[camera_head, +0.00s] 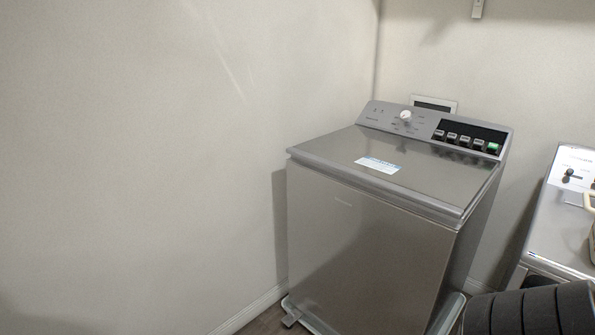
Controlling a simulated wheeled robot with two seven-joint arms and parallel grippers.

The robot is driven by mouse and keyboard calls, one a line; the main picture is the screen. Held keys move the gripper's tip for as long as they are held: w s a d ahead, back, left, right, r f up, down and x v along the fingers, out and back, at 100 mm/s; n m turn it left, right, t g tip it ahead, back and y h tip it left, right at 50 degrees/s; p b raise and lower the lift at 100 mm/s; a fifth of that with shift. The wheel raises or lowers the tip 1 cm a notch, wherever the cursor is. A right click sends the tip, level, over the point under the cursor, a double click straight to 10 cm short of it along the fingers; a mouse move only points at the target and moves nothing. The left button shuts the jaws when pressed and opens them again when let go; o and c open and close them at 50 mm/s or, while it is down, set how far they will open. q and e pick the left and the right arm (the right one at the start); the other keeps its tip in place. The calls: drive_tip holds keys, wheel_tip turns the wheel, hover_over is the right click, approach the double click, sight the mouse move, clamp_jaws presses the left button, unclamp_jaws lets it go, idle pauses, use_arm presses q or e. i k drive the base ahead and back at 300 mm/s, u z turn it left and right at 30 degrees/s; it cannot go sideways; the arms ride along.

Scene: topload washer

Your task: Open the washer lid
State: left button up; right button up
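The washer (365,243) is a grey metallic top-loader standing in the corner, right of the picture's middle. Its lid (330,150) lies flat and closed on top, with a white and blue label (377,165) on it. The lid's front edge faces me and slants down to the right. Behind the lid is a control panel with a white knob (405,115) and a row of buttons, one of them green. Neither of my grippers shows in the head view.
A second white and grey appliance (560,225) stands at the right edge, with a gap between it and the washer. A dark ribbed rounded shape (530,312) fills the lower right corner. A bare wall (150,150) runs along the left.

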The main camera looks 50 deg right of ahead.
sight(446, 181)
drive_tip(key=z, duration=0.6)
drive_tip(key=i, duration=1.2)
drive_tip(key=z, duration=1.05)
